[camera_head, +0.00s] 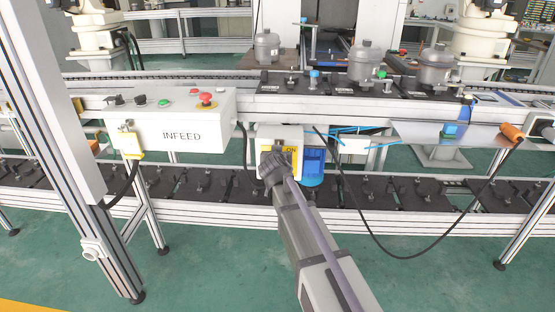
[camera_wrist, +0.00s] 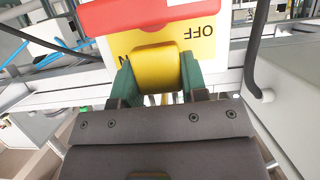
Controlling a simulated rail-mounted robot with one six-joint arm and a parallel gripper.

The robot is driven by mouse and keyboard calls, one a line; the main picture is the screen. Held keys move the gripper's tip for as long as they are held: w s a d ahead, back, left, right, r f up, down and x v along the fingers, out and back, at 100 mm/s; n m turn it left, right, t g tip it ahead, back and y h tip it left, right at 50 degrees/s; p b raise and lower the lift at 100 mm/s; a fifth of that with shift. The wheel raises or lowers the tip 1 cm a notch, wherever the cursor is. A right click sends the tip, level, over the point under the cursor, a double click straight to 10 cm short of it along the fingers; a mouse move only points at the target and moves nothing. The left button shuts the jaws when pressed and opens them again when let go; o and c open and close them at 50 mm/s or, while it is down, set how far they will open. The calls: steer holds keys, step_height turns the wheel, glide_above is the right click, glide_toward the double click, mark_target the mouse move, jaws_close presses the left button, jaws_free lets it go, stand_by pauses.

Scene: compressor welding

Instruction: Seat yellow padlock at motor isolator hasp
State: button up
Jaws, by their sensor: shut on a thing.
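The yellow padlock (camera_wrist: 158,68) is held between the green fingers of my gripper (camera_wrist: 157,78) in the wrist view. It is up against the yellow plate of the motor isolator (camera_wrist: 195,38), overlapping it in the picture, with the red handle (camera_wrist: 135,14) just above. The "OFF" lettering appears upside down. The hasp and the shackle are hidden behind the padlock body, so I cannot tell whether they are engaged. In the head view my gripper (camera_head: 272,166) is at the front of the isolator box (camera_head: 291,134) and hides the padlock.
The INFEED control box (camera_head: 190,127) with its red button and a yellow fitting (camera_head: 129,143) is to the left. A blue motor (camera_head: 314,164) sits right beside the isolator. A black cable (camera_head: 372,235) hangs in a loop to the right. Conveyor rails (camera_head: 345,216) run behind.

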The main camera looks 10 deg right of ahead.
steer(key=shift+w+d, duration=0.1)
steer(key=shift+w, duration=0.25)
steer(key=shift+c, duration=0.5)
steer(key=o, duration=1.3)
steer(key=shift+s, duration=0.15)
steer(key=p+v, duration=0.4)
steer(key=v, duration=0.6)
steer(key=shift+s+r, duration=0.2)
steer(key=shift+s, duration=0.05)
